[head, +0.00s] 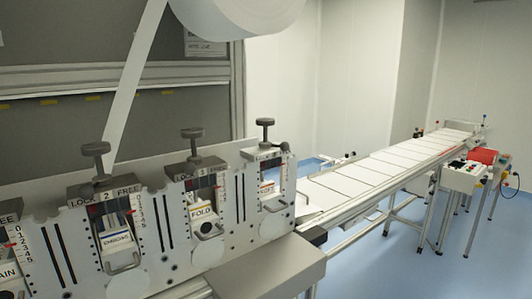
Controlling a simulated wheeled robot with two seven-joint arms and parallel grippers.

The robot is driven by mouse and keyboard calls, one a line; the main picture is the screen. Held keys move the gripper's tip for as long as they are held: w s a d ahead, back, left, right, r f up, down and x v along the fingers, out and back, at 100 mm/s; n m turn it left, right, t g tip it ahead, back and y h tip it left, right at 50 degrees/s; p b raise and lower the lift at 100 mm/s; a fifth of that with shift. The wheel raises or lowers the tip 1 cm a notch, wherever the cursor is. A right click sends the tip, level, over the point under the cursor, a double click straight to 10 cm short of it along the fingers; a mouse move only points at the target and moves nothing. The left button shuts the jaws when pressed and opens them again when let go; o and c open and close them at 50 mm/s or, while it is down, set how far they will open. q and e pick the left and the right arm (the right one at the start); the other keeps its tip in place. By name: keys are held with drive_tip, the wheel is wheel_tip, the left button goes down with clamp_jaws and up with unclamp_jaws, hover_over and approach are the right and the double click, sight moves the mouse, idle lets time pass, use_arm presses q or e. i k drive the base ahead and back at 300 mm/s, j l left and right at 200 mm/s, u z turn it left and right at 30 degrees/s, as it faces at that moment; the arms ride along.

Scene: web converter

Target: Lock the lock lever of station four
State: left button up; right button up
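The station four unit (291,190) is the rightmost in a row of stations on the grey machine frame, just right of the one marked 3. Its number is too small to read surely. A dark T-shaped knob (265,123) stands on top of it. A small dark round knob (284,146) shows at its upper right, near the right end of its header plate; it looks like the lever's end, but the lever itself is hard to make out. Neither of my grippers is in view.
Stations marked 3 (193,170) and 2 (104,191) stand to the left. A white web (133,85) runs down from a large roll (240,12) above. A conveyor (385,167) with white sheets extends right, beside a control box (463,177). Blue floor (385,265) is open at lower right.

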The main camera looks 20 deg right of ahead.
sight(284, 146)
drive_tip(key=l+u, duration=0.2)
drive_tip(key=u, duration=0.2)
drive_tip(key=i+l+u, duration=0.1)
drive_tip(key=u, duration=0.25)
drive_tip(key=l+u, duration=0.5)
drive_tip(key=l, duration=0.3)
drive_tip(key=k+l+u, duration=0.15)
drive_tip(key=l, duration=0.25)
drive_tip(key=l+u, duration=0.1)
drive_tip(key=l, duration=0.35)
drive_tip(key=k+l+u, duration=0.1)
drive_tip(key=l, duration=0.3)
drive_tip(key=k+l+u, duration=0.15)
drive_tip(key=l, duration=0.25)
drive_tip(key=l+u, duration=0.1)
drive_tip(key=l, duration=0.25)
drive_tip(key=k+l, duration=0.15)
drive_tip(key=l, duration=0.25)
drive_tip(key=k+l, duration=0.1)
drive_tip(key=l, duration=0.25)
drive_tip(key=k+l, duration=0.15)
drive_tip(key=l, duration=0.25)
drive_tip(key=k+l, duration=0.15)
drive_tip(key=l, duration=0.25)
